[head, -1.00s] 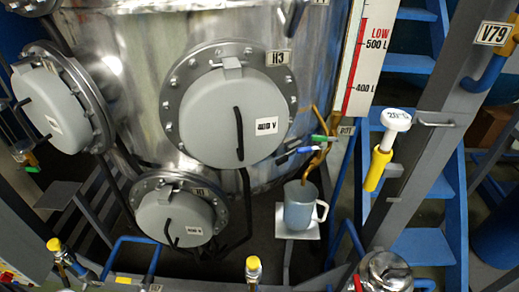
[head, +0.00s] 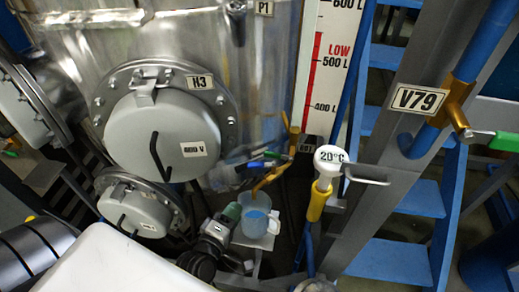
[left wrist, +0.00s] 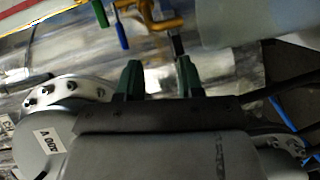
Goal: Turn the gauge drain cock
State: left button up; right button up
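The level gauge (head: 325,72) has a red and white scale marked LOW, 500 L and 400 L. At its foot are a green lever (head: 275,155) and a blue lever (head: 255,164) beside bent brass pipework (head: 270,180). The left wrist view shows the green lever (left wrist: 103,14), blue lever (left wrist: 122,30) and brass pipework (left wrist: 165,22) beyond my fingertips. I cannot tell which lever is the drain cock. My left gripper (left wrist: 160,78) is open, its green fingers apart with nothing held. In the head view the left gripper (head: 236,222) is below the levers. My right gripper is not in view.
A bluish mug (head: 252,212) stands on a small shelf (head: 252,241) under the pipework, close beside my left gripper. The steel vessel with its round hatch H3 (head: 160,125) is behind. A yellow-necked thermometer (head: 320,190) and blue stairs (head: 400,230) are at right.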

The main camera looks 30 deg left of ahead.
pick_arm(q)
jog(key=n+t, duration=0.1)
jog(key=n, duration=0.1)
send_near(253, 168)
jog(key=w+p, duration=0.2)
jog(key=w, duration=0.6)
jog(key=shift+d, duration=0.1)
jog(key=shift+w+f, duration=0.1)
jog(key=shift+w, duration=0.6)
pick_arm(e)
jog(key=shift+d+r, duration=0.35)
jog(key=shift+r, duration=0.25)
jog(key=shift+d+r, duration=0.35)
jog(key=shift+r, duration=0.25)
pick_arm(q)
jog(key=shift+c, duration=0.3)
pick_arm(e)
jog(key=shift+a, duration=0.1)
pick_arm(q)
grip_shut()
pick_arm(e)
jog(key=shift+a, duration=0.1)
